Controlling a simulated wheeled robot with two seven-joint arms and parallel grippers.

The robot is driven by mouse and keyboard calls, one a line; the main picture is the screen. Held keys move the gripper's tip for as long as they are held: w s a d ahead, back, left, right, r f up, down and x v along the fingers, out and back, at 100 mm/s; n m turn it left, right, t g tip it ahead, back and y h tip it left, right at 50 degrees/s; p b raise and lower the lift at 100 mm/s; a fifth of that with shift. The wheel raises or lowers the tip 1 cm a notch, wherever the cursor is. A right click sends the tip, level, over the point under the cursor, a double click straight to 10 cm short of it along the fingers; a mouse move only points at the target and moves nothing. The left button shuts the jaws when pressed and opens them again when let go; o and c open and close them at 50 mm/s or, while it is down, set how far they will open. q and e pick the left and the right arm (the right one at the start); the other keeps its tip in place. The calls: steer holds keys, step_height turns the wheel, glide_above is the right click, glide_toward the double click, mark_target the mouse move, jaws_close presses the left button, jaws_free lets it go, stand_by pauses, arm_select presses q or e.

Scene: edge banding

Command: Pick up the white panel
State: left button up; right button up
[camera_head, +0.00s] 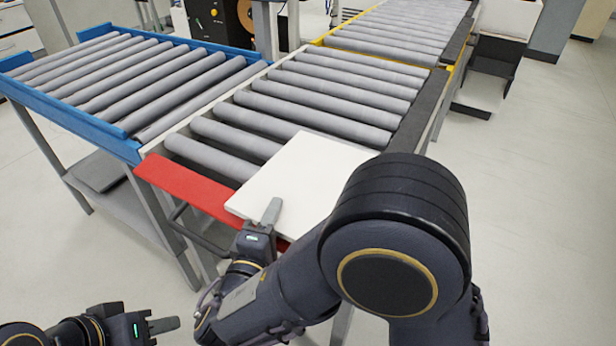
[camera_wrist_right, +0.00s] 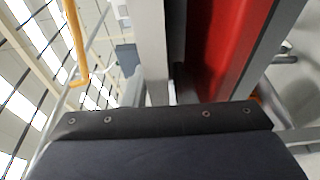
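The white panel (camera_head: 303,175) lies on the near end of the grey roller conveyor, its near edge reaching over the red end bar (camera_head: 195,190). Part of its right side is hidden behind my right arm. My right gripper (camera_head: 271,214) is at the panel's near left edge, with one grey finger showing over the top face. The other finger is hidden, so I cannot tell whether it grips the panel. My left gripper (camera_head: 165,325) is low at the bottom left, away from the panel; only one finger shows clearly.
A blue-framed roller conveyor (camera_head: 130,85) stands to the left. A yellow-edged roller section (camera_head: 395,30) continues behind. The right wrist view shows the red bar (camera_wrist_right: 225,45) close by, but neither fingers nor panel clearly.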

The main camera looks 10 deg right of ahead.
steer(key=shift+w+d, duration=0.25)
steer(key=shift+w, duration=0.4)
jaws_close()
steer(key=shift+r, duration=0.45)
step_height(320, 180, up, 2)
steer(key=shift+r+p, duration=0.2)
steer(key=shift+p, duration=0.1)
steer(key=d+r, duration=0.1)
steer(key=s+d+r, duration=0.1)
steer(key=r, duration=0.1)
steer(key=s+d+r, duration=0.1)
steer(key=r, duration=0.1)
steer(key=shift+s+d+r, duration=0.15)
steer(key=shift+d+r, duration=0.05)
steer(key=shift+d, duration=0.2)
steer(key=s+d+r, duration=0.4)
steer(key=d, duration=0.3)
steer(key=s+a+r+p, duration=0.3)
steer(key=s+r+p, duration=0.3)
steer(key=s+r, duration=0.4)
steer(key=shift+s+r, duration=0.15)
steer(key=shift+s, duration=0.95)
